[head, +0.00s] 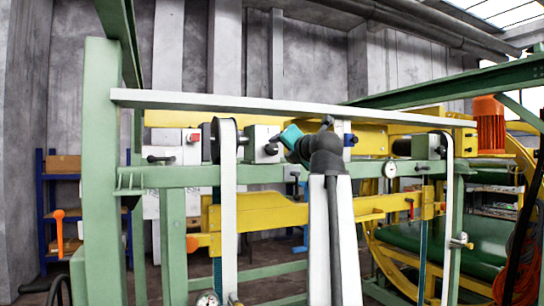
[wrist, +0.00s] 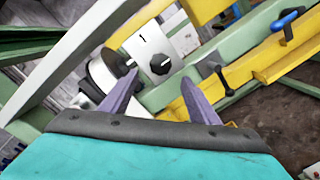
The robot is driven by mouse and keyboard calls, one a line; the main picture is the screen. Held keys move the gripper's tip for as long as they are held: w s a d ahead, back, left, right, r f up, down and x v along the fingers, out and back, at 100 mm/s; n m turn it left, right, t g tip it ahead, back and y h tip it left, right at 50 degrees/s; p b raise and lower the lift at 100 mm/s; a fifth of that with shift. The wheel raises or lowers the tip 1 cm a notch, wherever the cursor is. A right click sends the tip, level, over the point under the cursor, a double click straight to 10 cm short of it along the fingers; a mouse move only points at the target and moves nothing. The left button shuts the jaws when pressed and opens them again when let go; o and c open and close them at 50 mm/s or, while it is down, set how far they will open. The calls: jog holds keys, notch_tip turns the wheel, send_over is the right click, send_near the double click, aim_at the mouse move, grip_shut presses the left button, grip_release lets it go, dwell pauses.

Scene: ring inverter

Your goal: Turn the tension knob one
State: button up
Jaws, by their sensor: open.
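A pale box marked "1" (wrist: 142,38) carries a dark round knob (wrist: 160,63) with a light pointer mark. In the head view, a pale box (head: 257,139) with a dark knob (head: 271,149) sits on the green beam, just left of my teal gripper body (head: 290,135). In the wrist view my gripper (wrist: 159,76) is open and empty. Its two purple fingers point toward the knob, which shows between their tips. I cannot tell how much gap is left. In the head view the fingertips are not clear.
A green beam (head: 180,177) and yellow bars (head: 260,216) run across the frame. A white belt (head: 228,220) hangs left of my arm. Dark handles (wrist: 219,76) and a blue handle (wrist: 287,22) stand out to the right of the knob.

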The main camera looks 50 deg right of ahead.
aim_at(272, 149)
jog(key=p+x, duration=0.1)
jog(key=x, duration=0.7)
jog(key=shift+w+d+r, duration=0.1)
jog(key=shift+w+r, duration=0.05)
jog(key=shift+w, duration=0.15)
jog(key=shift+w+d, duration=0.2)
jog(key=shift+w, duration=0.3)
jog(key=c, duration=1.1)
jog(key=shift+a, duration=0.15)
jog(key=shift+o, duration=0.2)
